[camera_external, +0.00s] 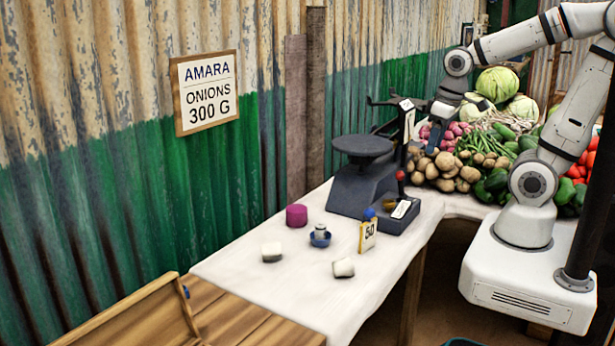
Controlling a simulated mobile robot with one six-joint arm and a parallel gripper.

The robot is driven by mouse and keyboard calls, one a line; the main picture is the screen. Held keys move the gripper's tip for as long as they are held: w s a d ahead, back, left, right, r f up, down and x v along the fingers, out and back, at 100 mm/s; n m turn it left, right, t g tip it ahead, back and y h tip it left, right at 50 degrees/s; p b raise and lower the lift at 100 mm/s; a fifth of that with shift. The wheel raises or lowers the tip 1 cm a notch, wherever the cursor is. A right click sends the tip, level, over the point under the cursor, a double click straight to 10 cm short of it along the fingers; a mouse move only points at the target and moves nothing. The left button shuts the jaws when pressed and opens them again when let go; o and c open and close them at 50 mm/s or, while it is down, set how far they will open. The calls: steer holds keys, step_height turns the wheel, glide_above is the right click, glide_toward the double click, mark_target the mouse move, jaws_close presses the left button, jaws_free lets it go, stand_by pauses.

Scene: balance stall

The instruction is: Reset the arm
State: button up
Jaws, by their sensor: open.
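My arm rises from its white base at the right, arches over and hangs down behind the balance. My gripper (432,150) points downward, close to the heap of potatoes (444,168) and red onions (452,132). It is small and dark here, and its jaws are open. I see nothing held in it; whether it touches the vegetables I cannot tell. The dark blue-grey balance (345,192) stands on the white-covered table to the left of the gripper. Its round black pan (362,146) looks empty.
A wall sign (207,92) reads "AMARA ONIONS 300 G". The table's front left is clear.

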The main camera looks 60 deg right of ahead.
steer(key=shift+s+d+f, duration=0.1)
steer(key=shift+s+d, duration=0.1)
steer(key=shift+s, duration=0.35)
